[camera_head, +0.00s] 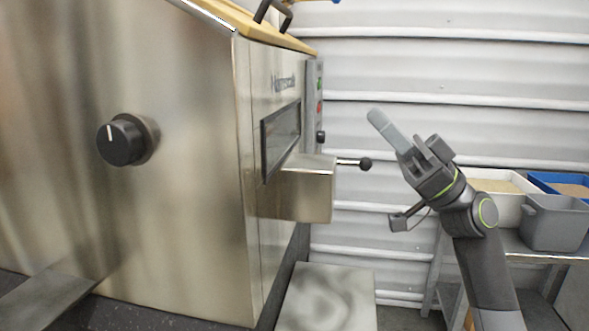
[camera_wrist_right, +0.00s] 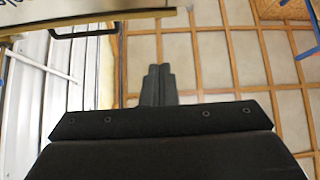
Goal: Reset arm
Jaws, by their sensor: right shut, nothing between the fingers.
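My right gripper (camera_head: 388,128) is raised in free air to the right of the steel hopper machine (camera_head: 190,190). Its fingers are shut, point up and to the left, and hold nothing. In the right wrist view the two dark fingertips (camera_wrist_right: 158,72) lie side by side. The gripper is apart from the machine and above and right of its black ball-ended lever (camera_head: 365,163). My left gripper does not show in either view.
A steel spout box (camera_head: 305,190) juts from the machine, with a steel platform (camera_head: 328,297) below. White (camera_head: 490,190), grey (camera_head: 555,222) and blue (camera_head: 570,183) bins stand on a shelf at the right. A black handle (camera_head: 275,14) sits on the wooden lid. A corrugated wall (camera_head: 450,75) stands behind.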

